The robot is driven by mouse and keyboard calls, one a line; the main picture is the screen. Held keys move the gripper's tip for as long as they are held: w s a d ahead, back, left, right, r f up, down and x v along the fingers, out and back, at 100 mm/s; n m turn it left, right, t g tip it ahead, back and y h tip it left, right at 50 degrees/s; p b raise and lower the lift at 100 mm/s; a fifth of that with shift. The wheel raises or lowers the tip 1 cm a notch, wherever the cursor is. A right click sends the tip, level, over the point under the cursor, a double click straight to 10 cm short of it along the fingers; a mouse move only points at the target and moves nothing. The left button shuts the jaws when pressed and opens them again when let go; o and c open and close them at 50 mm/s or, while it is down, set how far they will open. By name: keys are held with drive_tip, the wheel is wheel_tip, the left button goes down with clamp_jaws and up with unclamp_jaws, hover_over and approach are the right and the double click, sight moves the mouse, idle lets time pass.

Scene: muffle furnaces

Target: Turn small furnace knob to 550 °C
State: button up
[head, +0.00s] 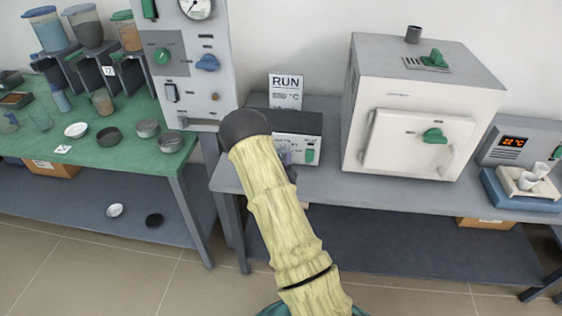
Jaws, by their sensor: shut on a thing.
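The small furnace control unit (301,126) is a low box with a dark top and white front on the grey bench. A green switch (310,156) shows on its front at the right. A small blue-grey part (286,157) shows beside my arm at the front; it may be the knob, but its pointer and scale cannot be read. My arm, in a pale yellow sleeve with a dark rounded end, covers the unit's left part. My gripper is hidden behind the arm, and so is any contact with the knob.
A RUN card (286,92) with unreadable small print stands behind the unit. A large white furnace (418,115) stands to the right, then a unit with a red display (514,141). A tall grey panel (195,65) and a green table (115,156) with dishes are at left.

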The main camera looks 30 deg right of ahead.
drive_tip(key=o, duration=1)
drive_tip(key=shift+f, duration=0.1)
drive_tip(key=b+v, duration=0.1)
drive_tip(key=v, duration=1.6)
drive_tip(key=shift+s+a, duration=0.15)
drive_tip(key=shift+a, duration=0.1)
